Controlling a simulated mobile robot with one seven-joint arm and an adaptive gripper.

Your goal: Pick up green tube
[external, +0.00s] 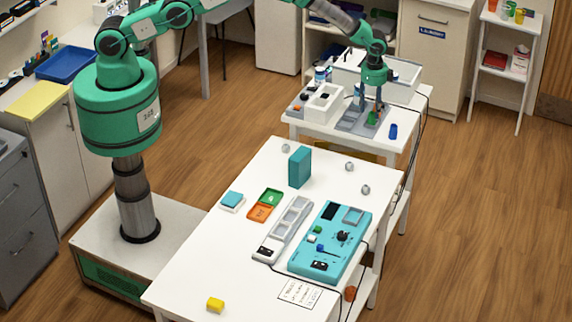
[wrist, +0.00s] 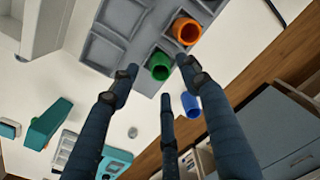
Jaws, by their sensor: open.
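The green tube (wrist: 160,66) stands in a grey compartment tray (wrist: 98,52) on the far table, its open round end facing my wrist camera. My gripper (wrist: 158,80) is open, with its dark fingers spread around the green tube in the wrist view. I cannot tell whether any finger touches it. In the external view my gripper (external: 369,104) points down over the tray, and the green tube (external: 372,118) shows low between the fingers.
An orange tube (wrist: 186,32) stands beside the green one in the tray. A blue tube (wrist: 190,105) is on the white table outside the tray; it also shows in the external view (external: 393,131). A white box (external: 323,102) stands left of the tray.

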